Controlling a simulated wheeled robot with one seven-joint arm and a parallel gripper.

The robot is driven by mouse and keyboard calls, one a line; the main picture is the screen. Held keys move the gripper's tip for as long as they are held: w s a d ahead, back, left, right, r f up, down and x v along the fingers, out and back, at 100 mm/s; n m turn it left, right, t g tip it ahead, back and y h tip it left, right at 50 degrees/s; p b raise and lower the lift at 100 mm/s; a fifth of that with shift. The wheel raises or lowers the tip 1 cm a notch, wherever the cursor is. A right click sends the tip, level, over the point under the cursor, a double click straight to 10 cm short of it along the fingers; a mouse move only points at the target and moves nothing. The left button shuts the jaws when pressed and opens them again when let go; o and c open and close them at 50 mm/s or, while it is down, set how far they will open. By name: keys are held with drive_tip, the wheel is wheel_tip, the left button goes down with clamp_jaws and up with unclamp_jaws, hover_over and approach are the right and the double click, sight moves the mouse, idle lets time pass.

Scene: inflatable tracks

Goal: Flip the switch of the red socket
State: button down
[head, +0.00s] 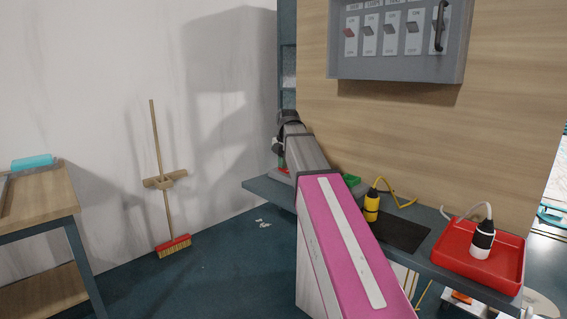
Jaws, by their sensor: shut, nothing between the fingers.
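A grey switch panel (398,40) hangs on the wooden wall at the upper right. No part is clearly recognisable as a red socket. My arm reaches forward to the shelf's left end. My gripper (279,148) is at its far end, small and partly hidden by the arm, shut and empty. It is left of and below the panel, apart from it. Small red and green patches show beside it.
A dark shelf (262,187) runs below the panel. It holds a yellow plug-like item (372,207), a black mat (400,236) and a red tray (449,262) with a black-and-white plug-like item (482,240). A broom (157,143) leans on the left wall, beside a wooden table (44,190).

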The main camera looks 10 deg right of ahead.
drive_tip(key=shift+f, duration=0.15)
drive_tip(key=shift+s, duration=0.1)
drive_tip(key=shift+s+d+r, duration=0.2)
drive_tip(key=shift+s+d, duration=0.2)
drive_tip(key=shift+s, duration=0.15)
idle(0.4)
